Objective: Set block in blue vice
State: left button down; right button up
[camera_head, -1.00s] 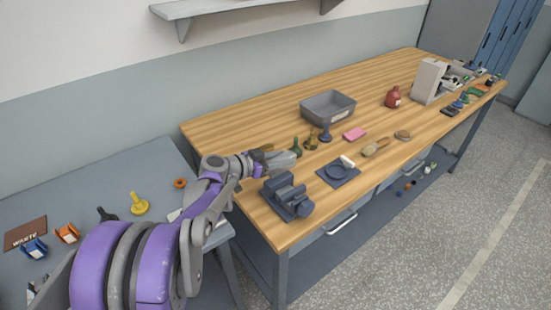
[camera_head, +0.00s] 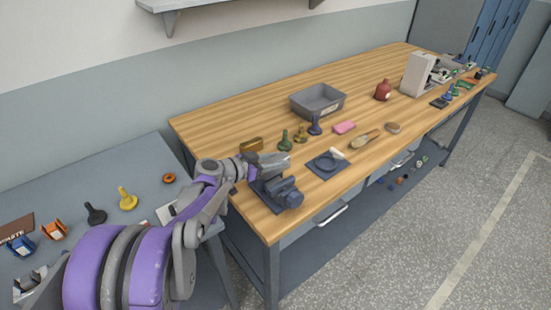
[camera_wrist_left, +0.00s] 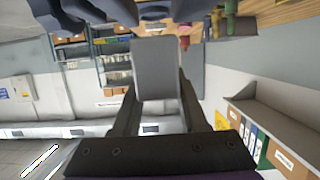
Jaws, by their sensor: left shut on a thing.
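The blue-grey vice (camera_head: 285,192) stands near the front left corner of the wooden workbench. My left gripper (camera_head: 278,163) is just above and behind it, partly overlapping it in the head view. It is shut on a grey block (camera_wrist_left: 155,68), which shows between the two fingers in the wrist view. In the head view the block is hard to tell from the fingers. Whether the block touches the vice cannot be told. Blue-grey shapes at the top left of the wrist view look like part of the vice (camera_wrist_left: 75,12). My right gripper is not in view.
Green, brass and dark blue pegs (camera_head: 315,126) stand behind the vice, with a brown block (camera_head: 251,145) beside them. A dark pad (camera_head: 328,165) with a white piece lies to the right. A grey bin (camera_head: 318,108) stands farther back. The back left of the bench is clear.

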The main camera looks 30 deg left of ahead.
aim_at(276, 172)
pick_arm(q)
jog(key=shift+f+b, duration=1.4)
jog(key=shift+f, duration=1.2)
jog(key=shift+c, duration=1.8)
grip_release()
jog(key=v, duration=1)
jog(key=shift+s+r, duration=0.15)
jog(key=shift+s, duration=0.25)
